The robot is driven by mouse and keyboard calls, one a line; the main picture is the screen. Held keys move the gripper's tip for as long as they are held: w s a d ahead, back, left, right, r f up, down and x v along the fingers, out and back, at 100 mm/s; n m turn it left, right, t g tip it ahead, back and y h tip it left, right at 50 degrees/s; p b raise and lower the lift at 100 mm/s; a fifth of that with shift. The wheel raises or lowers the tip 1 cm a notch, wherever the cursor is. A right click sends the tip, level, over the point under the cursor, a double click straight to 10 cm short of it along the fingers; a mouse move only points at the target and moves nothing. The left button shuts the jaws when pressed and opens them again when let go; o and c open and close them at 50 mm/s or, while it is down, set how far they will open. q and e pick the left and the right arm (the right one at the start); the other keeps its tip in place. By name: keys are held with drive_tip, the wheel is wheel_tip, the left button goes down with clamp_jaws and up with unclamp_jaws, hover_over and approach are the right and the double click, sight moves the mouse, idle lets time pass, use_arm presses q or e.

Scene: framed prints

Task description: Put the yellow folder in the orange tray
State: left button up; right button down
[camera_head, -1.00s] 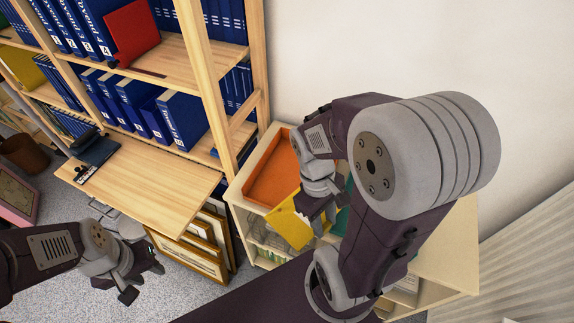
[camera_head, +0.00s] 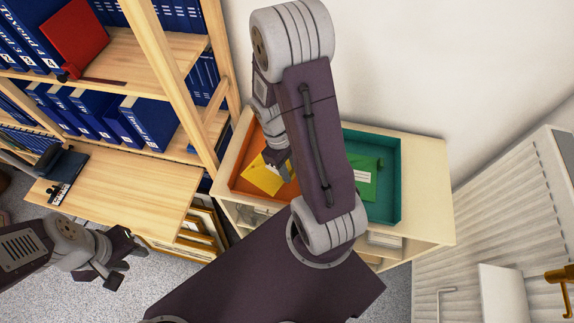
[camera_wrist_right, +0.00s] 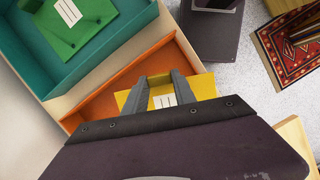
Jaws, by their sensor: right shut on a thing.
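The yellow folder (camera_head: 264,176) is held in my right gripper (camera_head: 284,168). In the head view it is over the orange tray (camera_head: 238,183), partly hidden by my right arm. In the right wrist view the yellow folder (camera_wrist_right: 195,88), with a white label, is between the fingers of my right gripper (camera_wrist_right: 160,84), and the orange tray (camera_wrist_right: 110,92) is behind it. I cannot tell whether the folder touches the tray floor. My left gripper (camera_head: 122,262) hangs empty at the lower left with its fingers apart.
A teal tray (camera_head: 392,190) with a green folder (camera_head: 362,178) stands beside the orange tray on the pale cabinet (camera_head: 425,218). A wooden shelf (camera_head: 150,55) with blue binders and a red folder (camera_head: 76,38) rises at the left. A white radiator-like panel (camera_head: 480,200) is at the right.

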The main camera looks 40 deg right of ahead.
sight(289, 166)
drive_tip(key=w+d+f, duration=0.1)
drive_tip(key=w+f, duration=0.1)
drive_tip(key=w, duration=0.1)
drive_tip(key=shift+d+f, duration=0.1)
drive_tip(key=shift+d, duration=0.3)
wheel_tip(289, 166, down, 4)
drive_tip(key=shift+r, duration=0.15)
drive_tip(key=shift+f, duration=0.2)
drive_tip(key=c, duration=1)
unclamp_jaws()
